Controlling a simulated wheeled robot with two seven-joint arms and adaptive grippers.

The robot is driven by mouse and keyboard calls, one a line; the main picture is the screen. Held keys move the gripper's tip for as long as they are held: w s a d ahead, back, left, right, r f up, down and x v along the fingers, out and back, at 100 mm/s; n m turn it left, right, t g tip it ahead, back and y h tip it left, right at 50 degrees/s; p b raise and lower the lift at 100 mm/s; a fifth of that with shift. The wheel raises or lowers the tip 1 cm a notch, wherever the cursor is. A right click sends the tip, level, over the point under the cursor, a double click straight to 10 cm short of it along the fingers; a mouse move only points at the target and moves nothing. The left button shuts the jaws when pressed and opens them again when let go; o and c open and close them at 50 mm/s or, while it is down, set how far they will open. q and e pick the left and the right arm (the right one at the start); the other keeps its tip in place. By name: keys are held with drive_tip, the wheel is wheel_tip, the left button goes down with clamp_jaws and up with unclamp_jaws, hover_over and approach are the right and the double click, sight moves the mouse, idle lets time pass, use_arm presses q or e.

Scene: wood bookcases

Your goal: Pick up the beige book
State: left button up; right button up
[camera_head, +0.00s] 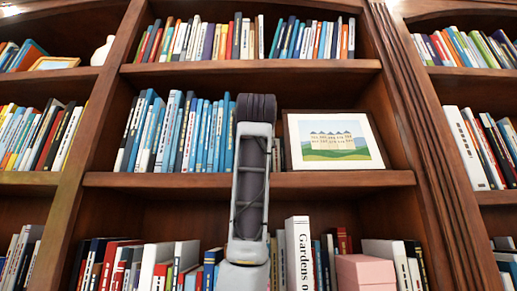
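I cannot clearly pick out a beige book among the many spines. A tall white book (299,255) marked "Gardens o" stands upright on the lower shelf, right of centre. A few pale spines stand on the top shelf, too small to tell their colour well. A grey link of my own arm rises through the middle of the view and hides part of the middle and lower shelves. Neither gripper shows.
A framed picture (335,141) stands on the middle shelf (350,180), right of a row of blue books (180,135). A pink box (365,271) is on the lower shelf. Wooden uprights divide the bookcases. A white vase (103,51) stands at upper left.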

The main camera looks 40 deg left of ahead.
use_arm(q)
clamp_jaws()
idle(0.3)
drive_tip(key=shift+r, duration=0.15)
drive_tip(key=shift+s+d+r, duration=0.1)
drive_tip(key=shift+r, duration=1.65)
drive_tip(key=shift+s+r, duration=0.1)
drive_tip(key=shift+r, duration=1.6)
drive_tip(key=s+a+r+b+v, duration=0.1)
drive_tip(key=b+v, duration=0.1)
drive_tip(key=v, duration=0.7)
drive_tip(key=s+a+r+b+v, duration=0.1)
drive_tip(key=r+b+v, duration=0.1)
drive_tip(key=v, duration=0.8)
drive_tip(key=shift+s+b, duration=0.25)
drive_tip(key=shift+b, duration=0.5)
